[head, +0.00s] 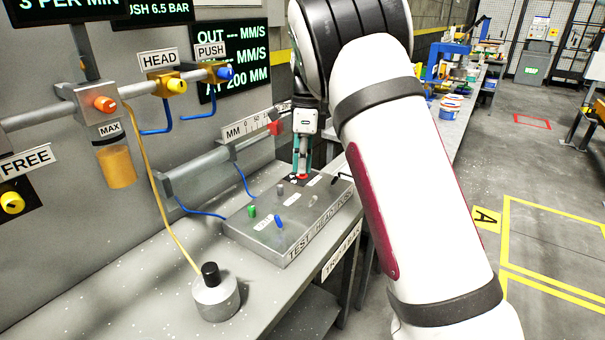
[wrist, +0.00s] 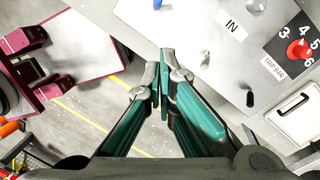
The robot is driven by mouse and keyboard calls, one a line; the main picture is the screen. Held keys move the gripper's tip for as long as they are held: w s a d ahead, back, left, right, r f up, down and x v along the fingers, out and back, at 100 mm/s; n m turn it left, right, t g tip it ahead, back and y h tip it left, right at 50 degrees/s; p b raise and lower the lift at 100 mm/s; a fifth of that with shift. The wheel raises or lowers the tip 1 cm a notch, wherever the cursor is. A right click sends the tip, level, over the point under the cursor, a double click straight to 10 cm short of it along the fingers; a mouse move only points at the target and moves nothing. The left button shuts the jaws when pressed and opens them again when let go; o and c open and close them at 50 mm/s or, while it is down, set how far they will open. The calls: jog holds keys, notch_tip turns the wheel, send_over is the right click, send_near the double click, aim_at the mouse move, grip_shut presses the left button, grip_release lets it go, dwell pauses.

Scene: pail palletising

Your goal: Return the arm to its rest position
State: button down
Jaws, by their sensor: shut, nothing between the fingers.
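My gripper (head: 301,176) is shut and empty, its teal fingers pointing down over the right part of the grey test head box (head: 268,238). In the wrist view the fingertips (wrist: 162,72) meet, with nothing between them. The wrist view also shows the box's IN label (wrist: 232,27) and a red TRIP BAR knob (wrist: 298,50) to the right of the fingers. In the head view a red knob lies right by the fingertips; I cannot tell whether they touch. My white arm reaches across the right middle of the head view and hides part of the bench.
The grey bench (head: 155,295) carries a round metal base with a black knob (head: 213,290). A wall panel holds valves (head: 168,84), hoses and a millimetre scale (head: 250,127). Pails (head: 449,107) stand on the bench farther back. The floor at right is open, with yellow lines (head: 550,283).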

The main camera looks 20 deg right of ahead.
dwell(0.4)
jog(key=s+a+r+n+t, duration=0.1)
jog(key=s+r+n, duration=0.45)
jog(key=s, duration=0.45)
jog(key=s+a+r+n+t, duration=0.1)
jog(key=s+r+n+t, duration=0.1)
jog(key=s+r+n, duration=0.6)
jog(key=s+f+n+t, duration=0.1)
jog(key=s+f+n, duration=0.2)
jog(key=s, duration=0.6)
jog(key=s+a+f+n+t+h, duration=0.1)
jog(key=s+f+n, duration=0.2)
jog(key=s, duration=0.7)
jog(key=shift+s+f+n+t, duration=0.15)
jog(key=shift+f+n+t, duration=0.15)
jog(key=shift+n, duration=0.85)
jog(key=shift+a, duration=0.1)
